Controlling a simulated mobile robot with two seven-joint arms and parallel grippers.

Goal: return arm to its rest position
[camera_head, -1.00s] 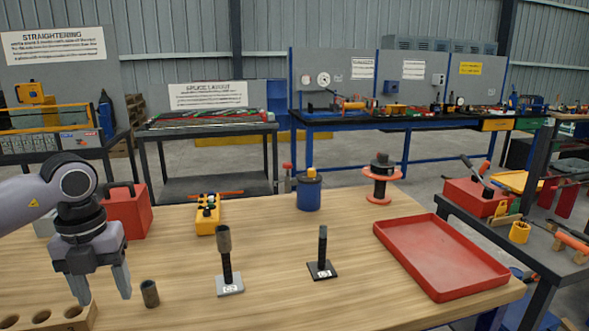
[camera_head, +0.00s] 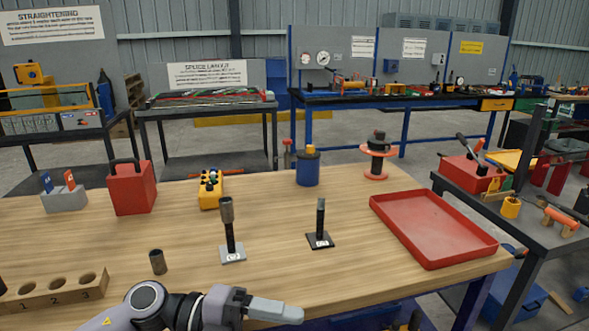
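My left arm lies low along the near edge of the wooden table (camera_head: 300,240), with its gripper (camera_head: 275,310) at the bottom of the head view, pointing right. The fingers are seen edge-on, so I cannot tell whether they are open or shut. No object shows in them. The gripper is apart from the things standing on the table. My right gripper is not in view.
A metal sleeve (camera_head: 158,262) stands beside the numbered wooden block (camera_head: 58,290). Two rods on plates, one capped with a sleeve (camera_head: 227,210) and one bare (camera_head: 320,220), stand mid-table. A red tray (camera_head: 435,228) is at right. Behind are a red box (camera_head: 132,190) and blue can (camera_head: 308,170).

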